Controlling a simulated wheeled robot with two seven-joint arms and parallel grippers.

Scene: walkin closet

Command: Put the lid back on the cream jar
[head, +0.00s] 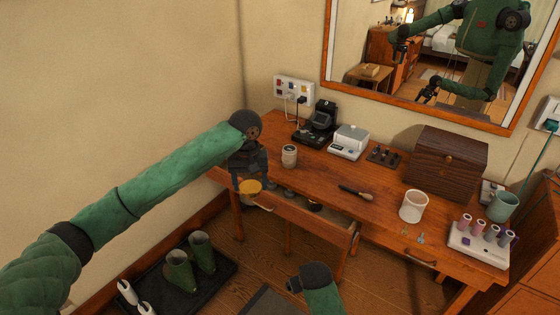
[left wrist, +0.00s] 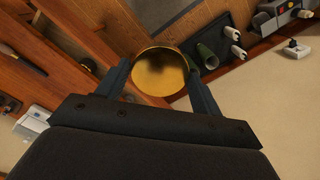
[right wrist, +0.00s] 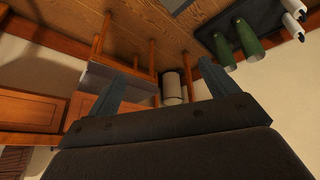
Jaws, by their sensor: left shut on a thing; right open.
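My left gripper (head: 248,180) is shut on a round gold lid (head: 250,187). It holds the lid in the air by the table's left front edge, over the open drawer. The left wrist view shows the gold lid (left wrist: 160,76) between the two fingers. A small beige jar (head: 289,157), which looks like the cream jar, stands upright on the table, to the right of the lid and apart from it. Its opening is too small to make out. My right gripper (head: 293,285) is low in front of the table; the right wrist view shows its fingers (right wrist: 165,80) open and empty.
The wooden table (head: 335,175) holds a black device (head: 318,125), a white box-shaped device (head: 349,142), a brush (head: 356,192), a white cup (head: 413,206) and a brown wooden box (head: 447,165). An open drawer (head: 310,219) juts out below. Green boots (head: 181,270) stand on a floor tray.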

